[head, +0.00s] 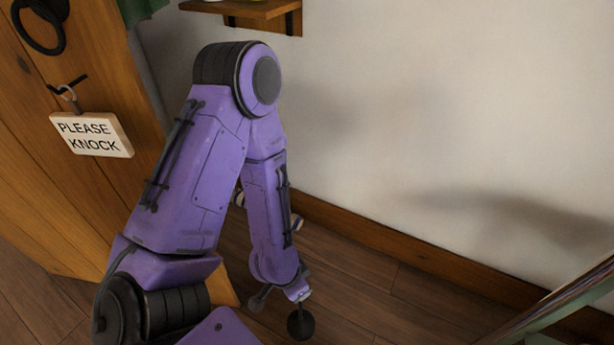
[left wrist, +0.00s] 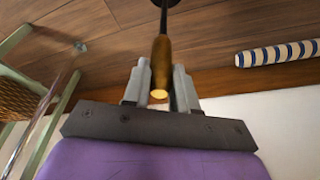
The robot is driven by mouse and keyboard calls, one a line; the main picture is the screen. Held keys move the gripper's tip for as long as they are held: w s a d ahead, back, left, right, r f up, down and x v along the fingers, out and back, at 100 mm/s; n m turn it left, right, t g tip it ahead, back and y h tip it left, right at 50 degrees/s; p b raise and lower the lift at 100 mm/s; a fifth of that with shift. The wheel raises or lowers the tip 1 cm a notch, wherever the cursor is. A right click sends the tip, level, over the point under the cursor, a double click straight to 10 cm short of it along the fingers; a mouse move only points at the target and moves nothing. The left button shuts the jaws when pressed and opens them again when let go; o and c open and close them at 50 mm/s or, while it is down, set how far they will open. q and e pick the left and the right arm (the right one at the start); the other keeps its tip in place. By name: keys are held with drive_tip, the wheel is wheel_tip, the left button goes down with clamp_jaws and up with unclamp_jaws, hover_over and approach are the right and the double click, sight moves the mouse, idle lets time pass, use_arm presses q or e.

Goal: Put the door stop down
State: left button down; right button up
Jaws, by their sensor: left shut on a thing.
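My left gripper (head: 298,294) points down near the floor by the wall, at the end of the purple arm. It is shut on the door stop, whose dark round end (head: 301,323) hangs below the fingers. In the left wrist view the gripper's two grey fingers (left wrist: 162,78) stand on either side of the door stop's brown wooden handle (left wrist: 160,65). A thin dark rod runs from the handle to the top edge of that view. I cannot tell whether the round end touches the floor. My right gripper is not in view.
A wooden door (head: 95,200) with a "PLEASE KNOCK" sign (head: 92,134) stands at left. A blue-and-white striped roll (left wrist: 277,53) lies along the skirting board (head: 400,255). Green-framed furniture (left wrist: 50,115) stands nearby. The plank floor (head: 375,300) right of the door stop is clear.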

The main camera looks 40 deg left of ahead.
use_arm(q)
drive_tip(key=w+a+f+b, duration=0.3)
drive_tip(key=w+f+b, duration=0.5)
drive_tip(key=w+f, duration=0.3)
drive_tip(key=shift+w+a+f, duration=0.15)
drive_tip(key=shift+a+f, duration=0.1)
drive_tip(key=shift+f, duration=0.3)
drive_tip(key=c, duration=0.9)
unclamp_jaws()
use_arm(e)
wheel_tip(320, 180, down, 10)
use_arm(q)
drive_tip(key=d+p+v, duration=0.1)
drive_tip(key=p+v, duration=0.4)
drive_tip(key=v, duration=0.6)
drive_tip(key=s+f+n+y, duration=0.2)
drive_tip(key=s+f+n, duration=0.3)
drive_tip(key=s, duration=0.3)
drive_tip(key=s+f+n+y, duration=0.2)
drive_tip(key=s+f+n, duration=0.2)
drive_tip(key=s, duration=0.5)
drive_tip(key=shift+s+a+f+n, duration=0.3)
drive_tip(key=shift+a+f+n, duration=0.1)
drive_tip(key=shift+f, duration=0.25)
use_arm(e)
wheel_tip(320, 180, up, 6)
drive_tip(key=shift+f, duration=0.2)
